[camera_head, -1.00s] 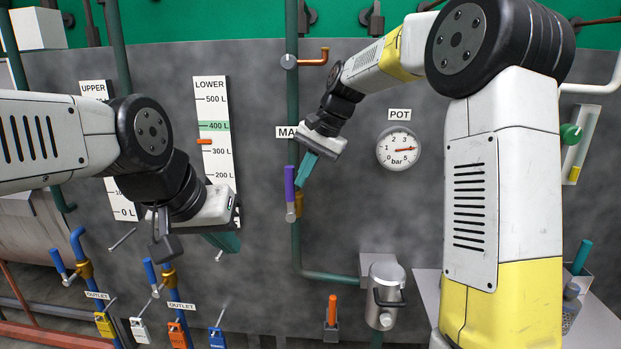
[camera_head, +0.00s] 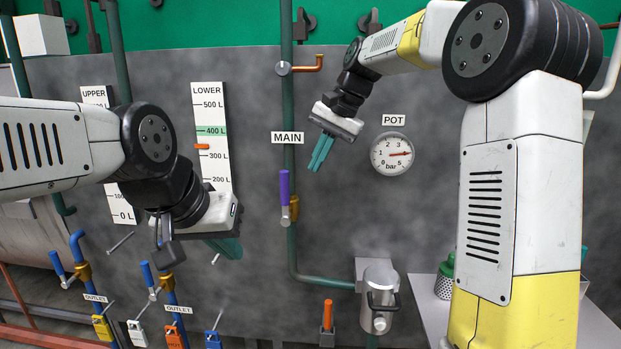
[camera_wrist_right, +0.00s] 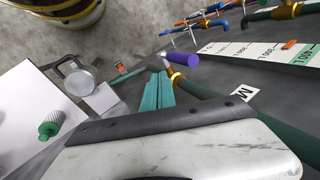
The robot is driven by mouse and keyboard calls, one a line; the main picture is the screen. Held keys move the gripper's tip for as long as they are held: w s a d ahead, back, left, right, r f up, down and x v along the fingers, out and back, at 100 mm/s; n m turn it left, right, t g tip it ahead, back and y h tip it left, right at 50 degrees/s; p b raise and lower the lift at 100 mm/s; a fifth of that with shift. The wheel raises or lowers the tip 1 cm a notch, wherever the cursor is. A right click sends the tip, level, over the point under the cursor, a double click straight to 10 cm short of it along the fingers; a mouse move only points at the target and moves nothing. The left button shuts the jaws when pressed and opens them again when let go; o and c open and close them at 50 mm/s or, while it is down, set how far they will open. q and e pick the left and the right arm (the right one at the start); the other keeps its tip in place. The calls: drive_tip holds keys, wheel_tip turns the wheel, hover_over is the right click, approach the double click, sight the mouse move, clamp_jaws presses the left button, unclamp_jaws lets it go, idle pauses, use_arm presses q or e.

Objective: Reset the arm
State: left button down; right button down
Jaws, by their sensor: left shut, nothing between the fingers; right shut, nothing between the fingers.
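My left gripper (camera_head: 226,248) is at the left, in front of the lower gauge board, its teal fingers partly hidden behind its own wrist; it is shut and empty. My right gripper (camera_head: 321,152) is in front of the grey panel between the MAIN label and the POT dial, with its teal fingers together and pointing down. In the right wrist view the teal fingers (camera_wrist_right: 158,90) lie side by side with nothing between them. The purple-handled valve (camera_head: 285,188) on the green pipe stands apart, below and left of the right gripper.
A pressure dial (camera_head: 392,154) is right of the right gripper. The LOWER gauge (camera_head: 212,130) is behind the left arm. A metal pot (camera_head: 379,297) and an orange handle (camera_head: 328,314) are below. Several padlocked outlet valves (camera_head: 103,327) are lower left. A white side table (camera_head: 425,300) is at right.

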drive_tip(key=s+d+r+t, duration=0.1)
drive_tip(key=s+d+r, duration=0.4)
drive_tip(key=s+d, duration=0.1)
drive_tip(key=s+d+f+n+t+h, duration=0.1)
drive_tip(key=s+d+f, duration=0.3)
drive_tip(key=s, duration=0.6)
drive_tip(key=s+d+f+n+t+h, duration=0.1)
drive_tip(key=s+d+f+n+t, duration=0.2)
drive_tip(key=s+f, duration=0.4)
drive_tip(key=s+d, duration=0.1)
drive_tip(key=s, duration=0.2)
drive_tip(key=shift+d+f, duration=0.2)
drive_tip(key=shift+d, duration=0.15)
drive_tip(key=shift+s, duration=0.1)
